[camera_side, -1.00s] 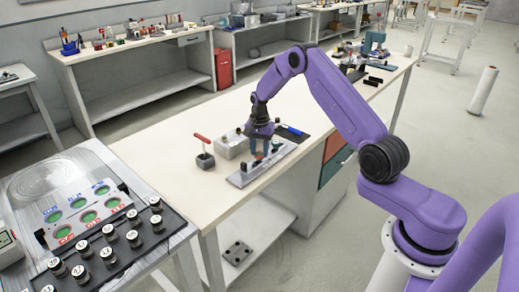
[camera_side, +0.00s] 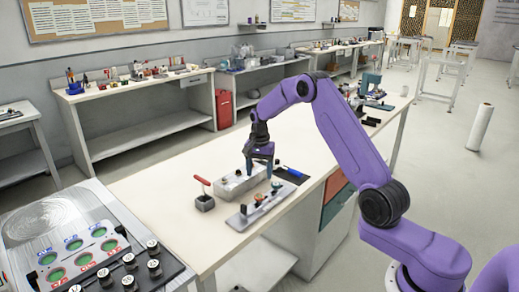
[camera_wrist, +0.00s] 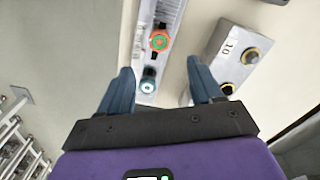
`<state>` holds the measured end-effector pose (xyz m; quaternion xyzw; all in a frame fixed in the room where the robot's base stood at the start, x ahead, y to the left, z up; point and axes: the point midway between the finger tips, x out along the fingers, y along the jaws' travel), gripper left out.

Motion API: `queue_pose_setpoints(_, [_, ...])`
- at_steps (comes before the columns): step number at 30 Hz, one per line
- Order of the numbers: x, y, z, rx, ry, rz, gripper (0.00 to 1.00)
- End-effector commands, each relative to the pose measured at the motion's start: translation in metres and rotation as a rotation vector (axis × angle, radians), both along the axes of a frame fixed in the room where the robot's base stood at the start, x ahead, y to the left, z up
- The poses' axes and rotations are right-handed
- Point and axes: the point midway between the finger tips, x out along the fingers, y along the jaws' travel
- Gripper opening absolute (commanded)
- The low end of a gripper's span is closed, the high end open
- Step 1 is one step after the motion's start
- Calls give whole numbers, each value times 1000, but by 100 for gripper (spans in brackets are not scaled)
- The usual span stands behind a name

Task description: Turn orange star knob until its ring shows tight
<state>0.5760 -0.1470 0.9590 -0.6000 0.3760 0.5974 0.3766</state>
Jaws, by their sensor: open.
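The orange star knob (camera_wrist: 159,41) is at the top of the wrist view, just beyond my fingertips, with green at its middle. I cannot read a tight mark on its ring. It sits on a pale narrow plate (camera_wrist: 140,45), which also shows in the side view (camera_side: 241,221), where the knobs are small. A teal knob (camera_wrist: 148,80) with a pale centre is on the same plate and appears between my fingers. My gripper (camera_wrist: 160,65) is open, with nothing held between its fingers. In the side view my gripper (camera_side: 260,171) is above and behind the plate, apart from the knobs.
A grey box (camera_wrist: 215,65) with dark, yellow-ringed knobs is beside the plate; it also shows in the side view (camera_side: 236,184). A red-handled lever on a dark block (camera_side: 204,201) stands to its left. A blue item (camera_side: 294,172) lies right.

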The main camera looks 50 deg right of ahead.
Motion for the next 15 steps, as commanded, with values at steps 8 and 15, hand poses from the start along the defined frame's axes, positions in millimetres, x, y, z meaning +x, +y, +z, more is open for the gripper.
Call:
queue_pose_setpoints(8, [1,-1,58,-1,-6,-1,65])
queue_pose_setpoints(15, [0,-1,85,-1,-3,-1,65])
